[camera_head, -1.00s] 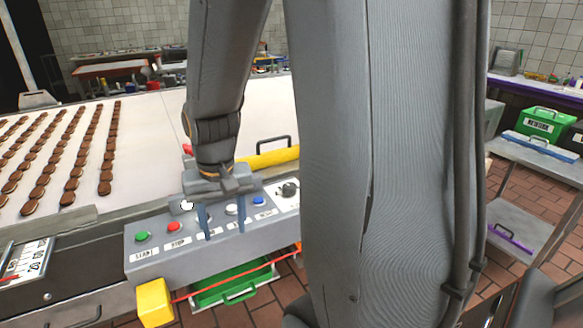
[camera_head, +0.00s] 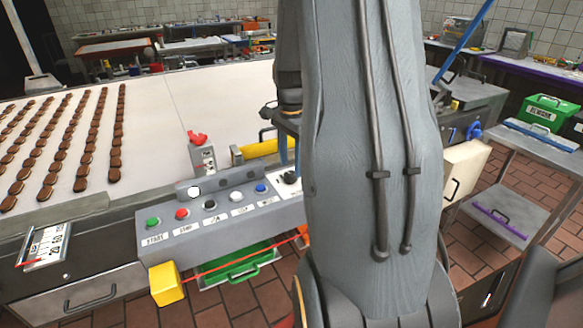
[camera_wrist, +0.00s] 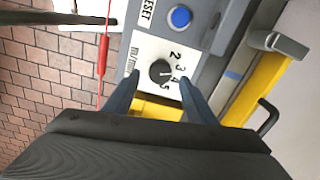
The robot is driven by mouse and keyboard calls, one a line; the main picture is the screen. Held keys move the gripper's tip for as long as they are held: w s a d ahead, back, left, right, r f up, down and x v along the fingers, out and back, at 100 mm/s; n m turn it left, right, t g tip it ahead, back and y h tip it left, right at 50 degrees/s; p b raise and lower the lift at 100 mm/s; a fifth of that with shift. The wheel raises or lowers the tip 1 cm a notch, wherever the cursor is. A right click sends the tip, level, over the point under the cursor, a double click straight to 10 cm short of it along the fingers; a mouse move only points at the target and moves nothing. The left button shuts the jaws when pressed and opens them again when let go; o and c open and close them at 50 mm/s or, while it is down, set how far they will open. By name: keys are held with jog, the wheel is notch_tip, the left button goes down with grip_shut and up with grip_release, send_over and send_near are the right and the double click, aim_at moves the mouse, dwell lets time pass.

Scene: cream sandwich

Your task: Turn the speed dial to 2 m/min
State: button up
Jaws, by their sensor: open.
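The speed dial is a black round knob (camera_wrist: 160,71) on a white plate (camera_wrist: 143,46) marked m/min, with the numbers 2, 3, 4 and 5 along one side. Its pointer setting is too small to read surely. My gripper (camera_wrist: 158,79) is open, its two blue fingers on either side of the knob in the wrist view; I cannot tell whether they touch it. In the head view the dial (camera_head: 290,177) sits at the right end of the grey control panel (camera_head: 225,224), partly hidden by my arm. My gripper (camera_head: 289,152) shows just above it, also partly hidden.
A blue button (camera_head: 261,188) marked RESET is beside the dial, with white, black, red and green buttons further left. A red emergency cord (camera_wrist: 103,52) runs along the panel's front. A yellow bar (camera_head: 258,148) and the conveyor belt (camera_head: 150,120) lie behind.

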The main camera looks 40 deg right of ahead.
aim_at(291, 174)
jog(key=shift+f+p, duration=0.3)
jog(key=shift+f, duration=1.25)
jog(key=c, duration=1)
jog(key=shift+c, duration=0.2)
jog(key=shift+n, duration=0.3)
jog(key=n+p, duration=0.1)
jog(key=n, duration=0.2)
jog(key=shift+r, duration=0.1)
jog(key=shift+n+p, duration=0.6)
jog(key=shift+n, duration=1.5)
jog(key=shift+w, duration=0.1)
